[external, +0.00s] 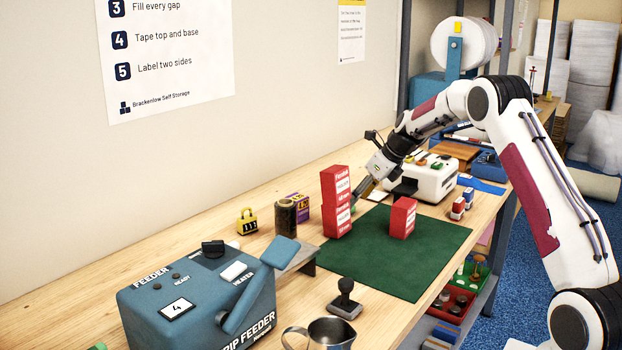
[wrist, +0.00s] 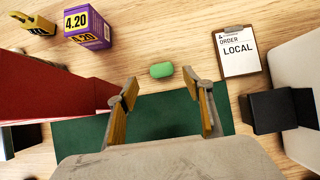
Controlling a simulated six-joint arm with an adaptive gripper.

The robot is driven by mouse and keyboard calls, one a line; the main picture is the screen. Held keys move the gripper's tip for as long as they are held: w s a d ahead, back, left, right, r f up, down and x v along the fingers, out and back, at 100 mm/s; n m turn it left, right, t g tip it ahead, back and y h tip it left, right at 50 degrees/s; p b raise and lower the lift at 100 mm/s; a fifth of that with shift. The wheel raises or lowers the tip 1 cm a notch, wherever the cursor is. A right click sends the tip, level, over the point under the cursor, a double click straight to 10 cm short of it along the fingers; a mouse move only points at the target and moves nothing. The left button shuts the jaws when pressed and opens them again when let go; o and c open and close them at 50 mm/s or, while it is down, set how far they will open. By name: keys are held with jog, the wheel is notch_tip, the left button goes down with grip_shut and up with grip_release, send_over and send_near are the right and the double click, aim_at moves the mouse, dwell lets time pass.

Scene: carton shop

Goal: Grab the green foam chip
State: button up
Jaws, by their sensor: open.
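The green foam chip (wrist: 161,70) lies on the wooden bench just beyond the far edge of the green mat, in the upper middle of the wrist view. In the external view it is mostly hidden behind the red boxes and my gripper. My gripper (wrist: 161,101) is open, with its two fingers spread wide and nothing between them. The chip is ahead of the fingertips and roughly centred between them, apart from both. In the external view my gripper (external: 357,196) reaches down behind the stacked red boxes.
Stacked red boxes (external: 337,200) stand close left of my gripper; another red box (external: 402,218) stands on the green mat (external: 375,268). A purple box (wrist: 86,28), a yellow padlock (wrist: 32,23) and a clipboard (wrist: 237,52) lie around the chip. A white machine (external: 428,180) stands at right.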

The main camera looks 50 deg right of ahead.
jog(key=shift+d+x, duration=0.2)
jog(key=shift+x, duration=1.85)
jog(key=shift+w, duration=0.15)
jog(key=c, duration=0.7)
